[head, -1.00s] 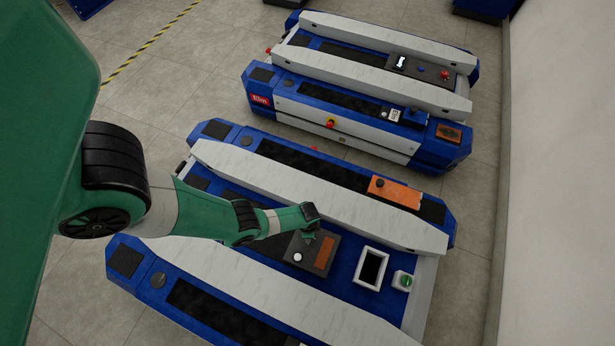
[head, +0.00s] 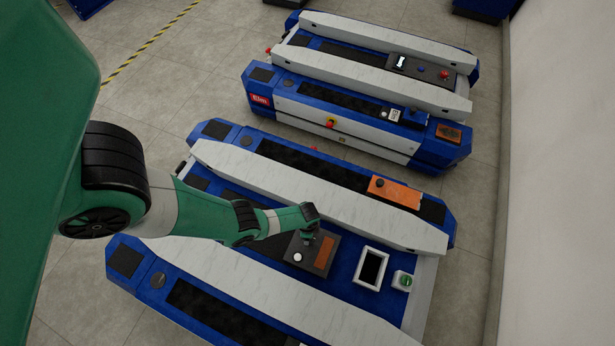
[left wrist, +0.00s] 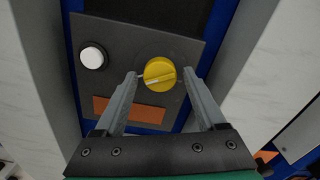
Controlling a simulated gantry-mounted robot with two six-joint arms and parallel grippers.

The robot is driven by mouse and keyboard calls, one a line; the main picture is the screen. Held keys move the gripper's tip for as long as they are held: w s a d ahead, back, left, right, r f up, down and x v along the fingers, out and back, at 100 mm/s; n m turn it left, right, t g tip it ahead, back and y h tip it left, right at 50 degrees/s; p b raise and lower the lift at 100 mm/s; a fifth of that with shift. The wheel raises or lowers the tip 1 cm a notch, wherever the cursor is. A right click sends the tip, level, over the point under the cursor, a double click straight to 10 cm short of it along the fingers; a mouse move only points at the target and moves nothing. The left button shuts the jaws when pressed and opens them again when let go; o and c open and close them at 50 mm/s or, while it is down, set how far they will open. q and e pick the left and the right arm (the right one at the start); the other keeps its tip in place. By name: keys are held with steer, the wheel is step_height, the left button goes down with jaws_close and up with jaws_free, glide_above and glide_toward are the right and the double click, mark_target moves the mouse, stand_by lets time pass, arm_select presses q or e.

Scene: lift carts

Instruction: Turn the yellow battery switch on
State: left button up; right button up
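The yellow battery switch (left wrist: 160,74) is a round knob on a dark grey panel (left wrist: 125,80), seen in the left wrist view. A raised bar across the knob lies nearly level, its right end slightly higher. My left gripper (left wrist: 161,76) is open, with one finger on each side of the knob; a small gap seems to show at each side, but contact is hard to judge. In the head view, the left gripper (head: 310,236) points down at the panel (head: 323,262) on the nearest cart, and the knob is hidden there. My right gripper is not in view.
The panel also has a white round button (left wrist: 93,57) and an orange plate (left wrist: 122,109). Pale rails (head: 330,206) rise on both sides of it. A framed screen (head: 371,269) and a green button (head: 402,280) lie to the right. Another cart (head: 355,135) stands behind.

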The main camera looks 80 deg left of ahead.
arm_select(q)
steer(key=shift+o, duration=0.3)
steer(key=shift+r, duration=0.1)
step_height(320, 180, up, 11)
steer(key=p, duration=1.1)
steer(key=shift+r, duration=0.2)
